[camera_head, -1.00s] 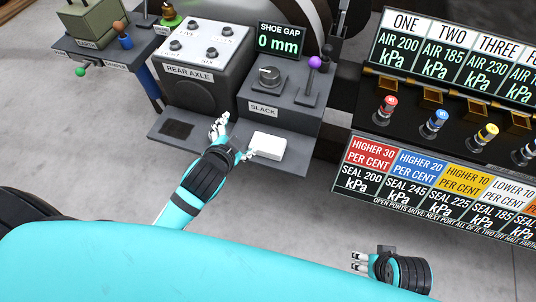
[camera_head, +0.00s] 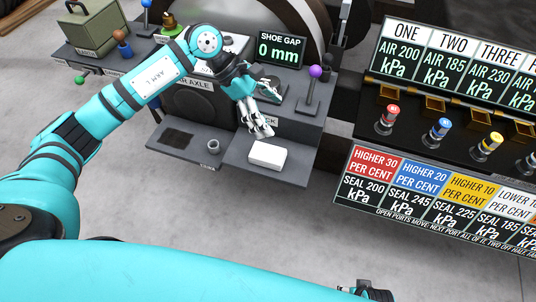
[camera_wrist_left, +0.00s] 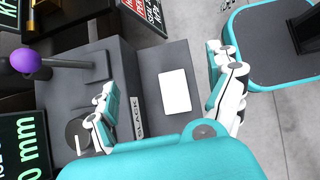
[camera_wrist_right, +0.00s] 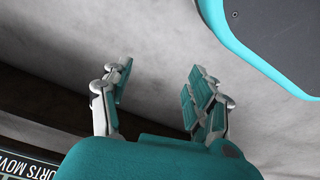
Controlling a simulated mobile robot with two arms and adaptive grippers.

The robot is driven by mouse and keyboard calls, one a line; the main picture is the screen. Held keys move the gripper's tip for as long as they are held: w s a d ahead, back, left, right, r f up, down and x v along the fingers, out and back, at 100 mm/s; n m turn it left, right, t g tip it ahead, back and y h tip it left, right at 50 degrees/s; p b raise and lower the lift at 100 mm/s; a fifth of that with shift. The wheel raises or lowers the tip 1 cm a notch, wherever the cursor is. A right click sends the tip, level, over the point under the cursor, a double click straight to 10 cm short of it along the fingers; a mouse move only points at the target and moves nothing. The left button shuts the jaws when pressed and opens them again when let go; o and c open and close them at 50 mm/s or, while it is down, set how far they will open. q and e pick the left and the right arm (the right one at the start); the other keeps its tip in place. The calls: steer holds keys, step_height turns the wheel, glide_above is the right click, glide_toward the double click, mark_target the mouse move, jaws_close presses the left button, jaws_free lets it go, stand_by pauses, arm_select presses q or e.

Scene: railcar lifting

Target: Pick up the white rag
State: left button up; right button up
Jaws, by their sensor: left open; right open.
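The white rag (camera_head: 267,155) is a flat, folded white block lying on the grey shelf (camera_head: 285,172) below the SLACK box. It also shows in the left wrist view (camera_wrist_left: 175,91), between the two finger sides. My left gripper (camera_head: 262,130) is open and empty, pointing down just above and behind the rag, apart from it. In the left wrist view the left gripper's fingers (camera_wrist_left: 168,96) are spread wide. My right gripper (camera_wrist_right: 155,95) is open and empty over bare floor, and only its edge shows at the bottom of the head view.
A lever with a purple knob (camera_head: 315,72) and a SHOE GAP display (camera_head: 279,49) stand behind the shelf. A dark pad (camera_head: 177,138) and small grey cup (camera_head: 212,147) are left of the rag. A valve panel (camera_head: 440,130) stands right. The floor in front is clear.

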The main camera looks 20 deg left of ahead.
arm_select(q)
steer(key=a+y, duration=0.3)
steer(key=a, duration=0.4)
glide_above(266, 152)
steer(key=a, duration=0.2)
steer(key=shift+m, duration=0.3)
steer(key=f, duration=1.1)
steer(key=shift+w+b, duration=0.2)
steer(key=shift+b, duration=0.15)
steer(key=x, duration=0.5)
steer(key=shift+s+f, duration=0.3)
steer(key=shift+f, duration=0.1)
steer(key=shift+d+f, duration=0.1)
steer(key=shift+f, duration=0.05)
arm_select(e)
steer(key=shift+w+a+r, duration=0.1)
steer(key=shift+w+r, duration=0.2)
steer(key=shift+r, duration=0.2)
steer(key=shift+w+a+r, duration=0.1)
steer(key=shift+w+r, duration=0.2)
steer(key=shift+r, duration=0.2)
steer(key=shift+s+d, duration=0.1)
arm_select(q)
steer(key=shift+b, duration=0.3)
steer(key=shift+f, duration=0.1)
arm_select(e)
steer(key=shift+w+r, duration=0.25)
steer(key=shift+r, duration=0.1)
